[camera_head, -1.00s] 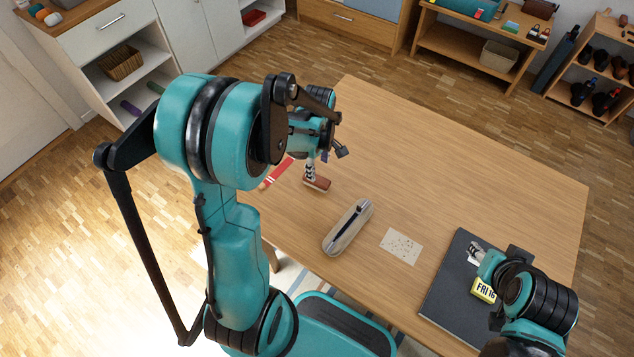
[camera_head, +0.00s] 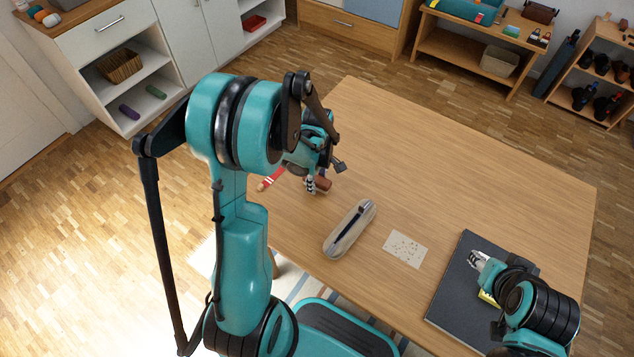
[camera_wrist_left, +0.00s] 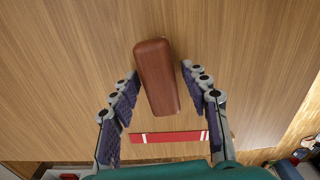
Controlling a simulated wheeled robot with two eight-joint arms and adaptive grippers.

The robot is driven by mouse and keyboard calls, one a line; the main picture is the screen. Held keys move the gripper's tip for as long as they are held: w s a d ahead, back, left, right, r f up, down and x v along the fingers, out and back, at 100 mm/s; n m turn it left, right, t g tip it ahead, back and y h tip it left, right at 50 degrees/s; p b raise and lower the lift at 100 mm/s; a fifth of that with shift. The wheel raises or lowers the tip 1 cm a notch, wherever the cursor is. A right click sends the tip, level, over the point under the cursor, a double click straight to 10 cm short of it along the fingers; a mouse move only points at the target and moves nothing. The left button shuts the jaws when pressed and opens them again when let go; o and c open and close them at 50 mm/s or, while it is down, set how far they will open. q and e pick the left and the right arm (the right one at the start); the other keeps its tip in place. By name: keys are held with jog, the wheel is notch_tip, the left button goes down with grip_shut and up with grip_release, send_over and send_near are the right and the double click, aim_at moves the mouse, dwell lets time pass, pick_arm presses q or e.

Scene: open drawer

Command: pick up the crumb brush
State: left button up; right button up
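The crumb brush appears to be the brown, wood-coloured block (camera_wrist_left: 157,77) lying on the table; its underside is hidden. In the head view the brush (camera_head: 324,184) shows small beside my left gripper (camera_head: 314,183), partly covered by its fingers. In the left wrist view my left gripper (camera_wrist_left: 160,72) is open, with one finger on each side of the brush. A gap shows on the right side; the left finger is closer. I cannot tell how far the fingertips are above the table. My right gripper (camera_head: 474,258) is over a dark folder (camera_head: 457,284); its finger opening is unclear.
A red strip with white bands (camera_wrist_left: 168,137) lies close to the brush. A grey pencil case (camera_head: 350,229) and a speckled white card (camera_head: 405,249) lie to the right on the table (camera_head: 460,170). A yellow object (camera_head: 486,297) is mostly hidden by my right arm. The far table is clear.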

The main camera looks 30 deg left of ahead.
aim_at(321, 179)
pick_arm(q)
grip_shut()
jog(key=shift+r+p, duration=0.35)
jog(key=shift+r, duration=0.25)
jog(key=r+p, duration=0.1)
jog(key=r, duration=0.1)
jog(key=d+r+p, duration=0.1)
jog(key=r, duration=0.1)
jog(key=shift+w, duration=0.2)
jog(key=w+d+r+p, duration=0.3)
jog(key=d+r, duration=0.2)
jog(key=d, duration=0.5)
jog(key=shift+w+r+p, duration=0.3)
jog(key=shift+w+r, duration=0.05)
jog(key=shift+r, duration=0.05)
